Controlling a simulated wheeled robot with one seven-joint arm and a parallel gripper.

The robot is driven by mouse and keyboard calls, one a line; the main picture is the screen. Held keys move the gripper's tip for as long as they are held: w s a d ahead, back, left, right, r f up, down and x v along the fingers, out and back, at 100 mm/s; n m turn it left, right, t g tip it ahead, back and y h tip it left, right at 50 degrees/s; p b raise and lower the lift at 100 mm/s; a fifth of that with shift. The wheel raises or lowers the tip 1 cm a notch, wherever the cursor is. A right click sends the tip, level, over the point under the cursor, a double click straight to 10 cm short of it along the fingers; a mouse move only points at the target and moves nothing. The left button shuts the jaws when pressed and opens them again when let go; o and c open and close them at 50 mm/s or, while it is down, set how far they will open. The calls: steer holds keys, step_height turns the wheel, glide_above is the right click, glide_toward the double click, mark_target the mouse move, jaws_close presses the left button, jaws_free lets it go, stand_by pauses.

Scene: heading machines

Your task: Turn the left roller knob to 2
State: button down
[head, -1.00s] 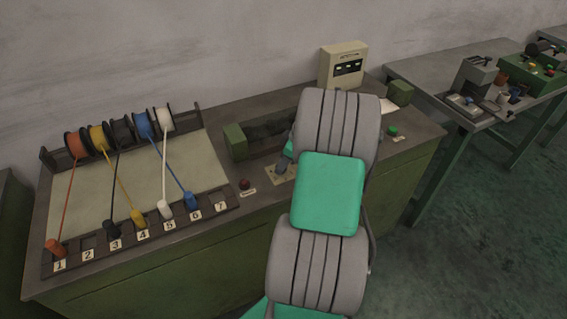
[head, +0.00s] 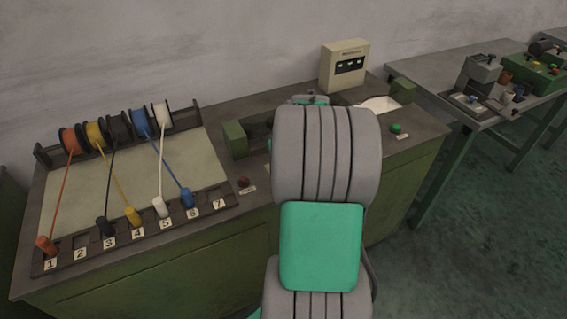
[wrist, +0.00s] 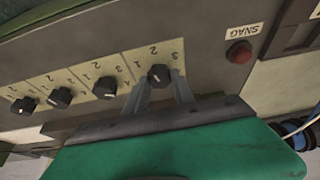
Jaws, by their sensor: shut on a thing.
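In the wrist view several dark round knobs sit in a row on a pale plate with numbers. The rightmost, the left roller knob (wrist: 159,74), has 1, 2 and 3 printed around it and is nearest the red button. My gripper (wrist: 161,82) has its two grey fingers on either side of this knob, shut on it. A light mark shows on the knob, but I cannot tell surely which number it points to. In the head view my arm hides the knobs and my gripper.
Other knobs stand close by, the nearest (wrist: 105,87) just left of the held one. The red button (wrist: 238,53) labelled SNAG is on the right; it also shows in the head view (head: 243,182). A spool rack (head: 118,133) and a beige box (head: 344,66) stand on the bench.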

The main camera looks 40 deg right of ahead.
steer(key=shift+a+m+h+b, duration=0.1)
steer(key=shift+m+h+b, duration=0.3)
steer(key=shift+m, duration=0.9)
steer(key=c, duration=1.1)
jaws_free()
steer(key=shift+o, duration=0.2)
steer(key=v, duration=0.8)
steer(key=shift+w, duration=0.2)
steer(key=shift+m, duration=0.3)
